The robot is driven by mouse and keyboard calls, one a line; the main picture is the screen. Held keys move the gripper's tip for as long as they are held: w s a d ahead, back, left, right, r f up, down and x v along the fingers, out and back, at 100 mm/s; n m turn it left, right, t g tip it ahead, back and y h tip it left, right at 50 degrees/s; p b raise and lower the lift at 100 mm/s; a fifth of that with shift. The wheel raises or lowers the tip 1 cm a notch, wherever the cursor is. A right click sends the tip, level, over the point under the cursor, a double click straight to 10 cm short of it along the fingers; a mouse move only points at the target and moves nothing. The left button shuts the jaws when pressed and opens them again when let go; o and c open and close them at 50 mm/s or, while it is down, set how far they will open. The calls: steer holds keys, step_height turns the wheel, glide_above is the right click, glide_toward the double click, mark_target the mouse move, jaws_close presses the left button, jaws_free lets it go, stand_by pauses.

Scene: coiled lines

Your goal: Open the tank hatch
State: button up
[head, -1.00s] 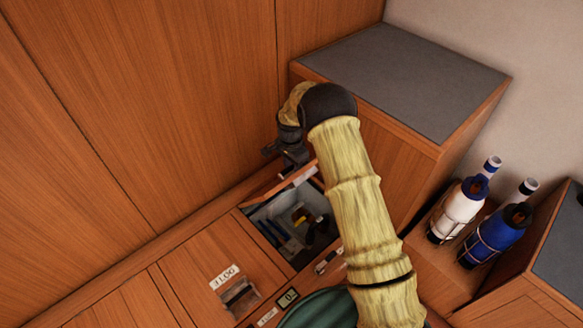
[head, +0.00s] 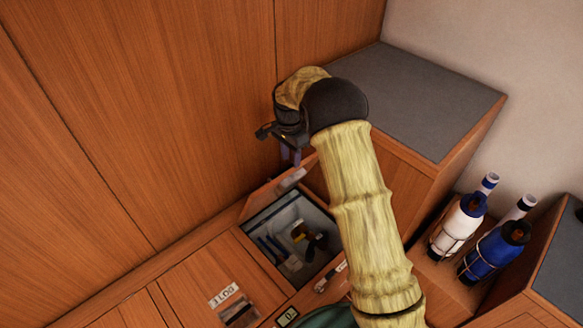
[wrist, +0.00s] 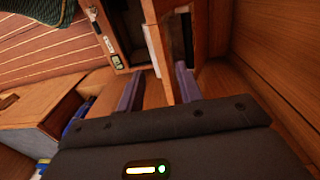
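A wooden hatch lid (head: 277,186) stands raised at the back edge of a square opening, tilted up toward the panelled wall. The opening (head: 290,228) shows a grey compartment with tools inside. My gripper (head: 291,157) is just above the raised lid, close to the wall. In the wrist view, the two purple fingers (wrist: 159,85) are spread apart, with the wooden lid (wrist: 161,40) reaching between them. The right finger is very near the lid; whether it touches is unclear. I cannot read the label that would name this hatch.
A closed hatch with a label (head: 223,295) lies left of the opening. A grey-topped wooden cabinet (head: 420,95) stands behind my arm. A white bottle (head: 456,228) and a blue bottle (head: 492,250) stand in holders at right. The panelled wall (head: 140,120) is close behind the lid.

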steer(key=shift+a+r, duration=0.1)
steer(key=shift+r, duration=1.9)
steer(key=shift+c, duration=0.5)
steer(key=c, duration=0.3)
steer(key=shift+s+d+r, duration=0.1)
steer(key=shift+d+r, duration=0.1)
steer(key=shift+d, duration=0.15)
jaws_close()
steer(key=s+d+r+n+t, duration=0.1)
steer(key=s+d+n, duration=0.2)
steer(key=s, duration=0.6)
steer(key=s+d+r+n+t, duration=0.1)
steer(key=s+d+r+n, duration=0.1)
steer(key=s+d, duration=0.5)
steer(key=s+d+r+n+t, duration=0.1)
steer(key=s+d+n, duration=0.3)
steer(key=s, duration=0.8)
steer(key=shift+d+r, duration=0.25)
steer(key=shift+d, duration=0.85)
steer(key=shift+w, duration=0.15)
